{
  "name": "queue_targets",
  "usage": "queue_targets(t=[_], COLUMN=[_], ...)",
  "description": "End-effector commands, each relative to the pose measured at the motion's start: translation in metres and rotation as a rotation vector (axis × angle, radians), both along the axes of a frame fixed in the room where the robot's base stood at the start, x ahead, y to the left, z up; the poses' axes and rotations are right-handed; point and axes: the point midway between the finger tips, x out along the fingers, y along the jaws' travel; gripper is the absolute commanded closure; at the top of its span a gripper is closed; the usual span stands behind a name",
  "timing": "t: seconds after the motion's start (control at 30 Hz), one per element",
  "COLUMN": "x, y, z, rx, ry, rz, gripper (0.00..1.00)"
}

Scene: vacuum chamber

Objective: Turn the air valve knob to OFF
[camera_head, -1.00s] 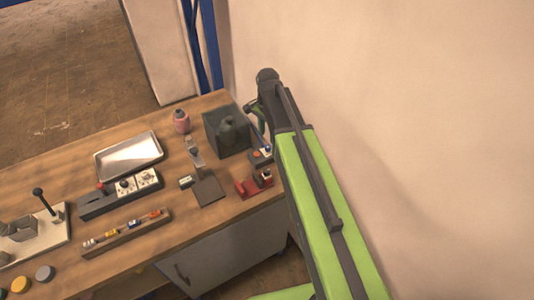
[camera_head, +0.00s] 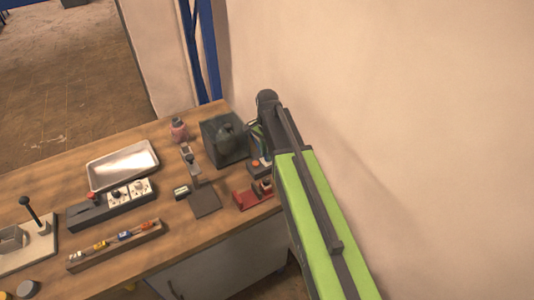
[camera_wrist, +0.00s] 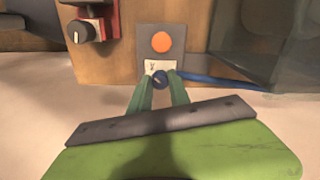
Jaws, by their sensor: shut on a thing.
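A small dark blue knob (camera_wrist: 160,77) sits in front of a white label with a dark mark, below a round orange button (camera_wrist: 161,41) on a grey panel. My gripper (camera_wrist: 159,84) has its green fingers on either side of the knob, shut on it. The fingertips hide the knob's sides, and I cannot read its setting. In the head view my gripper (camera_head: 259,146) is beside the dark box, mostly hidden by my arm. The orange button (camera_head: 256,163) shows just below it.
A blue tube (camera_wrist: 222,80) runs right from near the knob. A dark translucent box (camera_head: 224,139) stands left of my gripper. A red block with a black knob (camera_wrist: 86,31) is close by. The wall is right of my arm.

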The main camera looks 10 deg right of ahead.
Motion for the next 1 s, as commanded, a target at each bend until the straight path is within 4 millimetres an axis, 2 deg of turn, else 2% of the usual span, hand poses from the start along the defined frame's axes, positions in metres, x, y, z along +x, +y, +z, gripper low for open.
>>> queue_targets(t=[0.47, 1.0], x=[-0.0004, -0.0011], y=[0.0004, 0.0002], z=[-0.0002, -0.0003], rx=[-0.001, -0.001], ry=[0.001, 0.001], rz=[0.077, 0.537], gripper=[1.00, 1.00])
